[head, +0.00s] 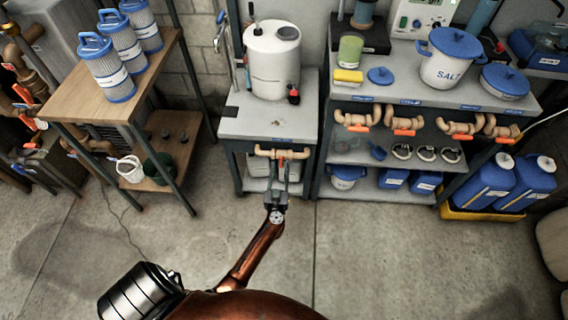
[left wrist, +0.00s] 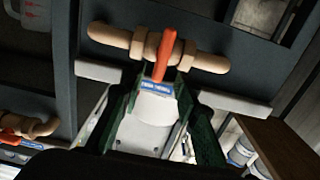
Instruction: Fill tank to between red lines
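The white tank (head: 272,60) stands on a grey stand, with a black fitting low on its right front. I cannot make out red lines on it. A tan pipe valve (head: 282,153) is at the stand's front, below the top. In the left wrist view the valve's orange handle (left wrist: 164,54) points down across the pipe, above a small blue label. My left gripper (head: 281,172) is just in front of this valve. In the left wrist view its dark green fingers (left wrist: 155,82) are spread apart near the handle's lower end; contact is unclear. My right gripper is out of view.
A wooden shelf (head: 62,102) with blue-capped filters stands at left. A shelf (head: 380,93) at right holds a salt bucket (head: 449,62) and several orange-handled valves. Blue jugs (head: 490,184) stand in a yellow tray. The floor in front is mostly clear.

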